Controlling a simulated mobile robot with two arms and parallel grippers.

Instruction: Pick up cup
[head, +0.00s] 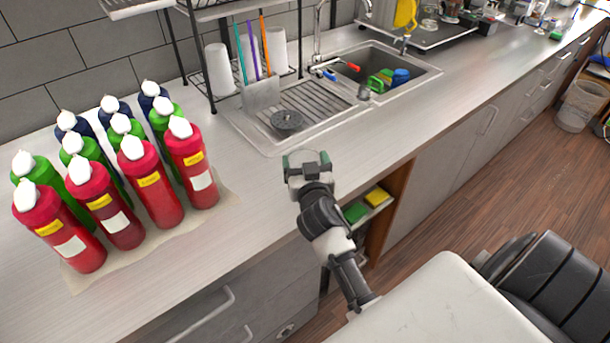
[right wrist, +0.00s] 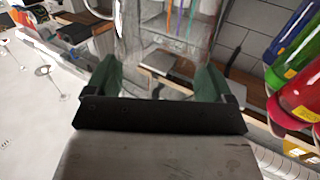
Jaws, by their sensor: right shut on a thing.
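My right gripper (head: 307,158) is over the counter, just in front of the sink's drainboard. In the right wrist view, its green-padded fingers (right wrist: 158,76) stand apart on either side of a clear, see-through cup (right wrist: 150,40). The cup is hard to make out because the background shows through it. In the head view the cup cannot be told clearly from the gripper. My left gripper is not in view.
Several red, green and blue bottles (head: 145,185) with white tops stand at the left. White cylinders (head: 219,72) stand by the rack behind. The sink (head: 375,75) holds coloured items. The counter (head: 255,215) between bottles and gripper is clear.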

